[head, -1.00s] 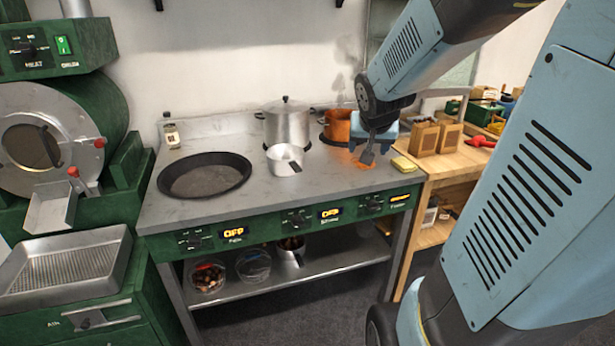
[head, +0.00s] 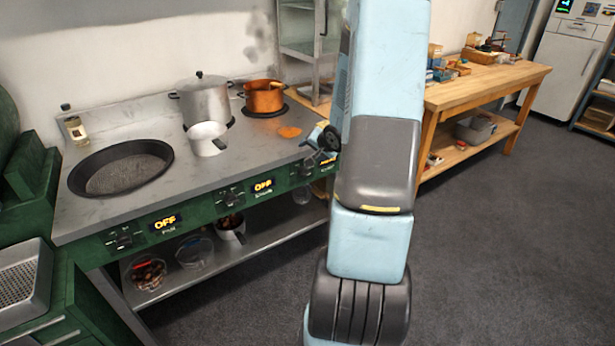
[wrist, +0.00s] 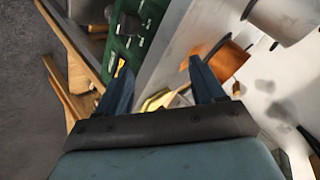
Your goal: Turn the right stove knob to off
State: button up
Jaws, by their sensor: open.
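The right stove knob (head: 306,168) is a dark dial on the green front panel, at its right end. Its amber display (head: 325,160) is lit, but my arm covers part of it and I cannot read it. My gripper (head: 322,140) is at the stove's right front corner, above and right of the knob, apart from it as far as I can tell. In the wrist view my gripper (wrist: 162,84) is open with nothing between the fingertips. The green panel (wrist: 120,48) with a dark dial shows beyond the left finger, tilted.
A copper pot (head: 264,95) sits on the rear right burner beside an aluminium pot (head: 200,100). A small white saucepan (head: 208,137) stands in front. The middle display (head: 263,185) and left display (head: 165,222) read OFF. A wooden bench (head: 490,85) stands right; floor is clear between.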

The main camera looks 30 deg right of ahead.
notch_tip(320, 180, down, 9)
jog(key=s+d+m+t+y, duration=0.2)
jog(key=d+m, duration=0.1)
jog(key=m, duration=0.1)
jog(key=m+t+y, duration=0.1)
jog(key=m+t, duration=0.5)
jog(key=m, duration=0.2)
send_near(307, 175)
jog(key=w, duration=0.6)
jog(key=w+a, duration=0.1)
jog(key=w, duration=0.2)
jog(key=shift+w+r, duration=0.1)
jog(key=shift+w, duration=0.2)
jog(key=shift+c, duration=0.2)
jog(key=c, duration=1)
jog(key=shift+a, duration=0.1)
